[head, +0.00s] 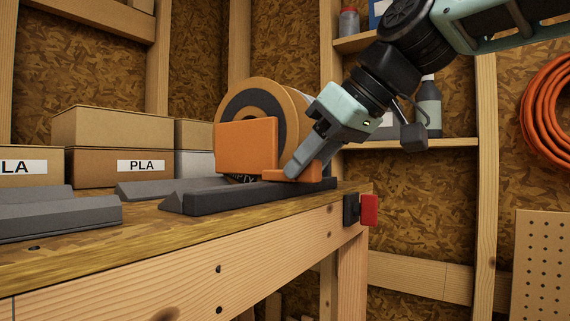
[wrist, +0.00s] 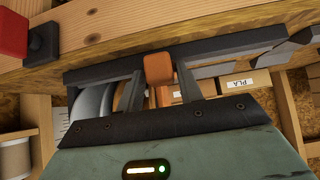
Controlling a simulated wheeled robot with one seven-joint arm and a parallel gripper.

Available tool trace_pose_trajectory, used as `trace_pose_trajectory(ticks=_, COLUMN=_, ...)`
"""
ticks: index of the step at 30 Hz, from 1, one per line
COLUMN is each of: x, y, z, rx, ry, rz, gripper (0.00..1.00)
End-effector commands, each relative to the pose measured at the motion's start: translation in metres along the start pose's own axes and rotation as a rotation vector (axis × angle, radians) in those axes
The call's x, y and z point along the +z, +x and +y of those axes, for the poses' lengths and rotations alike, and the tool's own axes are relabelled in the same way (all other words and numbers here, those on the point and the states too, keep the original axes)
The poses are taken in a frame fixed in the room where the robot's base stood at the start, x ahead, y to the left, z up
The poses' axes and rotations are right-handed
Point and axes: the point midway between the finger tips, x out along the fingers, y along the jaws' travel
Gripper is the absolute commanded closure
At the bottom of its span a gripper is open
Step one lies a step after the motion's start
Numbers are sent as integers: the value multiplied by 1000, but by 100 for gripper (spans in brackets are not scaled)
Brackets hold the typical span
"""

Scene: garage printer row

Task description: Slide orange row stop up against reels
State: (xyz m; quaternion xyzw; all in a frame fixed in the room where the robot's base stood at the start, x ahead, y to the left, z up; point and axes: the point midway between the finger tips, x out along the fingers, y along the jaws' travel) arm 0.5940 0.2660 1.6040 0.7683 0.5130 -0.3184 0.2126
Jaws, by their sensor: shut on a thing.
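The orange row stop (head: 247,146) stands on a dark grey rail (head: 225,199) on the bench, its upright plate facing the camera and a low foot at its right. My gripper (head: 294,172) reaches down from the upper right and is shut on the stop's foot. In the wrist view, the fingers of my gripper (wrist: 163,85) are on either side of the orange stop (wrist: 159,68). Reels (head: 258,98) with tan sides stand behind the stop, partly hidden by it. I cannot tell whether the stop touches a reel.
Boxes labelled PLA (head: 120,166) stand at the back left of the bench. More dark grey rails (head: 60,219) lie empty at the left. A red clamp-like block (head: 369,210) sits at the bench's right corner. A shelf with bottles (head: 428,105) is behind the arm.

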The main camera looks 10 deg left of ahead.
Motion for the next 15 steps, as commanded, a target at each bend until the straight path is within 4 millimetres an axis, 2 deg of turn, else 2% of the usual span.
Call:
trace_pose_trajectory(ticks=3, x=0, y=0, z=11, rx=1, ry=1, rz=2, gripper=86)
trace_pose_trajectory(ticks=12, x=0, y=-1, z=11, rx=0, ry=-1, rz=2, gripper=87)
trace_pose_trajectory(ticks=13, x=0, y=-1, z=11, rx=0, ry=-1, rz=2, gripper=55)
trace_pose_trajectory(ticks=15, x=0, y=-1, z=11, rx=0, ry=-1, rz=1, gripper=53)
